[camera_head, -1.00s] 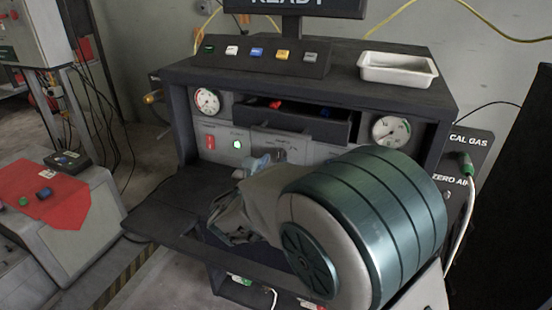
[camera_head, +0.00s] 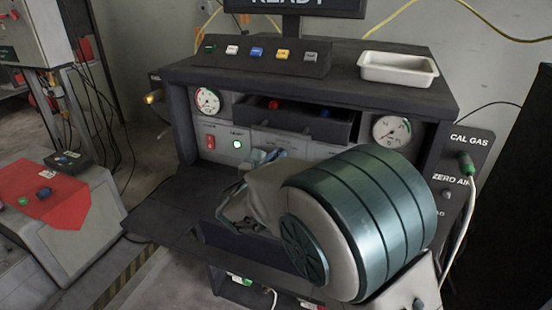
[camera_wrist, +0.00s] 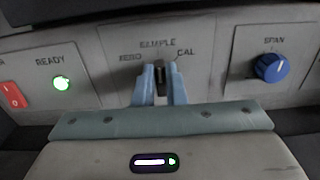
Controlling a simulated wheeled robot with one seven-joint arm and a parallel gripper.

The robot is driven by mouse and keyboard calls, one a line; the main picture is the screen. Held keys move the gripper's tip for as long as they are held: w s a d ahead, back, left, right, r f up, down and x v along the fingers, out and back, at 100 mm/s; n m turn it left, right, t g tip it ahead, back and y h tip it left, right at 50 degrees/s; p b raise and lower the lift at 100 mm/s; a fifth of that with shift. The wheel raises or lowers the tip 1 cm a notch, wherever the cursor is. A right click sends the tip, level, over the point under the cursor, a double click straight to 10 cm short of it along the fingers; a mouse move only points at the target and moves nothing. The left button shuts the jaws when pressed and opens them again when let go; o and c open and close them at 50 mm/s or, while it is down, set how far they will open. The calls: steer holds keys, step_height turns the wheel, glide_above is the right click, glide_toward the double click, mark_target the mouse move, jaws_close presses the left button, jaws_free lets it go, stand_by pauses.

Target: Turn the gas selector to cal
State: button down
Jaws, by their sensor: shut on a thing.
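The gas selector (camera_wrist: 160,82) is a small dark knob on the grey front panel, below the labels ZERO, SAMPLE and CAL in the wrist view. It looks about upright, under SAMPLE; its exact pointing is partly hidden. My gripper (camera_wrist: 160,90) is shut on the selector, with one light blue finger on each side of it. In the head view my gripper (camera_head: 264,157) is against the middle of the panel, and my arm hides the selector there. The CAL label (camera_wrist: 185,53) is up and right of the knob.
A blue SPAN knob (camera_wrist: 271,67) is to the right and a green READY light (camera_wrist: 62,83) to the left. A red switch (camera_head: 210,142) is further left. An open drawer (camera_head: 299,120) juts out above. A white tray (camera_head: 398,69) stands on top.

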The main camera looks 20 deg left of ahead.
steer(key=shift+f, duration=0.15)
steer(key=m+b, duration=0.1)
steer(key=b, duration=0.1)
steer(key=m+b, duration=0.1)
steer(key=b, duration=0.1)
steer(key=shift+d+f+m+b, duration=0.15)
steer(key=shift+f+m+b, duration=0.1)
steer(key=shift+m+b, duration=0.15)
steer(key=m+b, duration=0.2)
steer(key=b, duration=0.2)
steer(key=shift+d+f+m, duration=0.1)
steer(key=shift+d+m, duration=0.05)
steer(key=shift+m, duration=0.15)
steer(key=m+b, duration=0.3)
steer(key=b, duration=0.2)
steer(key=shift+d, duration=0.1)
steer(key=shift+m+b, duration=0.7)
steer(key=shift+b, duration=0.35)
steer(key=shift+r, duration=0.25)
steer(key=c, duration=1.5)
jaws_free()
